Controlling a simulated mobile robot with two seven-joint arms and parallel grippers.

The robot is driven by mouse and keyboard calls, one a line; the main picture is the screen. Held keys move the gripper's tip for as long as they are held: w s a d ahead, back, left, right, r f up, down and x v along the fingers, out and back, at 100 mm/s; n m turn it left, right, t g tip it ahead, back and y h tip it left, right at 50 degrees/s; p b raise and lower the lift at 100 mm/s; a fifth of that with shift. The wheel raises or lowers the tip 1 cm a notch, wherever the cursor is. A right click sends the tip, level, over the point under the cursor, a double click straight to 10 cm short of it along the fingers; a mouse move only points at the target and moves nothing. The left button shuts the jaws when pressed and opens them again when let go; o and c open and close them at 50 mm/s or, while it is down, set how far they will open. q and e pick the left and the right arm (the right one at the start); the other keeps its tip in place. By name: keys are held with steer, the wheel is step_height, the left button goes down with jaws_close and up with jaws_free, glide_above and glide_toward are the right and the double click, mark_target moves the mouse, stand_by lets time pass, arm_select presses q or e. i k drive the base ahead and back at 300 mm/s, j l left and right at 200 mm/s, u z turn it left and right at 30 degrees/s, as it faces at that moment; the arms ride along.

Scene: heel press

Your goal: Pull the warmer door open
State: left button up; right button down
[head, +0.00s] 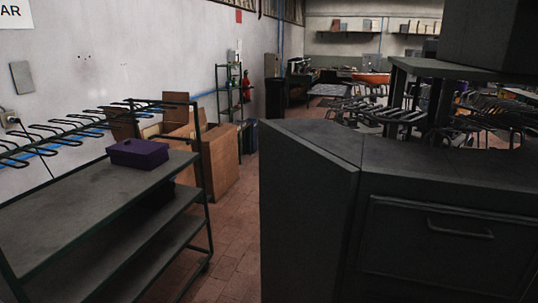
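The warmer door (445,255) is a dark rectangular panel on the front of a large dark machine (310,200) at the right of the head view. It looks shut, flush with the front. A horizontal bar handle (460,229) sits near its top edge. The door's lower part runs out of the picture. Neither of my grippers is in view, and nothing touches the handle.
A dark shelf cart (85,205) stands at the left with a purple box (138,153) on top. Cardboard boxes (215,160) stand behind it. A tiled floor aisle (225,240) runs clear between cart and machine.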

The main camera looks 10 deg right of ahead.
mark_target(493, 253)
steer(key=z, duration=0.4)
steer(key=l+z, duration=0.1)
steer(key=z, duration=0.65)
steer(key=i+l+z, duration=0.1)
steer(key=z, duration=0.25)
